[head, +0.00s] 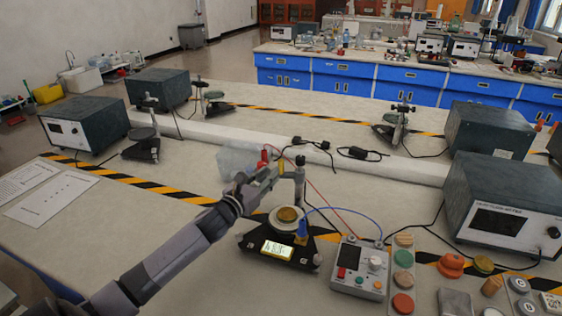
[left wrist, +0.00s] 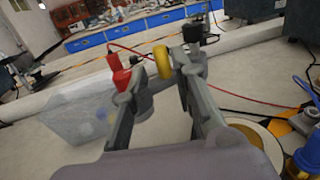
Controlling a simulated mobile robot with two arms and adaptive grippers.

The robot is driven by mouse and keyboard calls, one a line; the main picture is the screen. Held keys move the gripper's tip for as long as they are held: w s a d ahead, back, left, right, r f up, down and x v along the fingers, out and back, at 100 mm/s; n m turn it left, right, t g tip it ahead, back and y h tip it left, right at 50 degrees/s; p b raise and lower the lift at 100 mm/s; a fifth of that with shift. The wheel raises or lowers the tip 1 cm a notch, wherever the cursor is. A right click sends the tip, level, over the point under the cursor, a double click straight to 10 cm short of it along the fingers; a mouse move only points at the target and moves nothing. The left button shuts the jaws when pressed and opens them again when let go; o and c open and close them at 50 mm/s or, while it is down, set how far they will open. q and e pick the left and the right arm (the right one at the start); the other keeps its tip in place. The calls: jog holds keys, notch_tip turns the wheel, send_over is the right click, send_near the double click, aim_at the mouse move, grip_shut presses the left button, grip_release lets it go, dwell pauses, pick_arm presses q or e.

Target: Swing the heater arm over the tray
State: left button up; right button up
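My left gripper (head: 262,180) reaches in beside a grey upright post (head: 299,178) on a dark base (head: 308,256). In the left wrist view its two fingers (left wrist: 160,88) stand apart. A yellow disc-shaped piece (left wrist: 161,62) shows between and just beyond the fingertips; I cannot tell whether they touch it. A red connector (left wrist: 120,72) is by the left fingertip. A round pale tray (head: 272,218) with a golden disc (head: 290,214) sits on the base below. The heater arm is largely hidden by my gripper. My right gripper is not in view.
A clear plastic box (head: 234,160) stands behind my gripper. A control box (head: 360,268) with wires is to the right, beside several coloured discs and a large grey instrument (head: 500,205). Red and blue wires run near the post.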

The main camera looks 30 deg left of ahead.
aim_at(279, 164)
pick_arm(q)
jog(key=w+p, duration=0.1)
jog(key=w, duration=0.7)
jog(key=shift+s, duration=0.1)
grip_shut()
dwell(0.5)
